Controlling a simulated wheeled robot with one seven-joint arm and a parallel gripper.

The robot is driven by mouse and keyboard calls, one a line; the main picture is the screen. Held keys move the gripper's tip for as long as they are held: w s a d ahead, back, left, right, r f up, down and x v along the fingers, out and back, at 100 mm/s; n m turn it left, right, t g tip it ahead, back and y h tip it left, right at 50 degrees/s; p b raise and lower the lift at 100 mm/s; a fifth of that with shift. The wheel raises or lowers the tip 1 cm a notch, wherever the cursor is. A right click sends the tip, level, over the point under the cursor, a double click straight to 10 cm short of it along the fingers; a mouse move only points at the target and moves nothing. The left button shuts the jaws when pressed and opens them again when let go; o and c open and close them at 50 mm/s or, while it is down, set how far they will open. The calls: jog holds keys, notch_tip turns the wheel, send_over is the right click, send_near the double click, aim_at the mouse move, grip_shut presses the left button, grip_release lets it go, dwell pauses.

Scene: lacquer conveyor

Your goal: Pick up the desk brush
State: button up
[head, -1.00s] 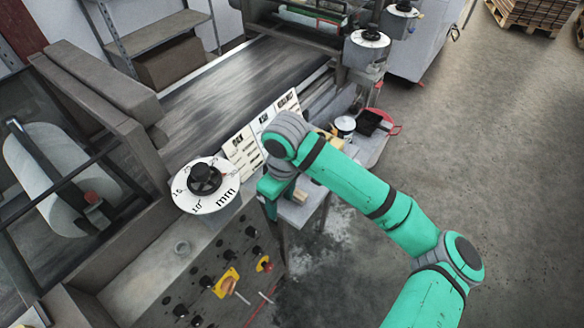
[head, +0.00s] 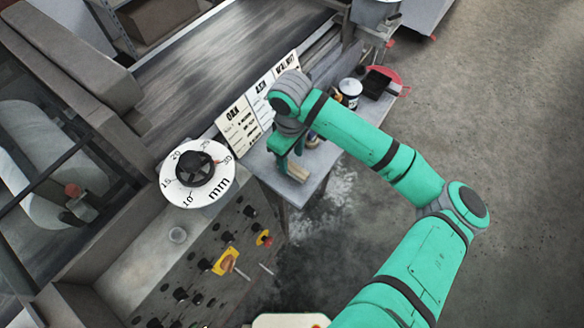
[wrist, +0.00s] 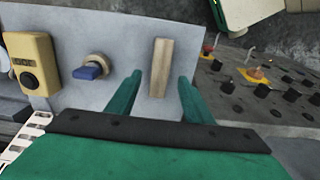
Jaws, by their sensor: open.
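A pale wooden bar, apparently the desk brush (wrist: 160,68), lies on the grey side table (wrist: 120,30); no bristles can be made out. In the wrist view my gripper (wrist: 160,78) is open, with one green finger on each side of the bar and visible gaps between. Whether the fingertips are level with the bar or above it I cannot tell. In the head view the bar's end (head: 298,172) shows just below my gripper (head: 288,158), and my arm hides part of the table.
A yellow device (wrist: 35,65) and a blue item with a tan ring (wrist: 90,70) lie left of the bar. A white can (head: 349,92) and a black-and-red pan-like item (head: 384,82) sit farther along the table. Upright sign cards (head: 240,128) and the dial (head: 196,176) stand close by.

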aim_at(290, 165)
jog(key=shift+w+a+f, duration=0.1)
jog(key=shift+f, duration=2.6)
grip_shut()
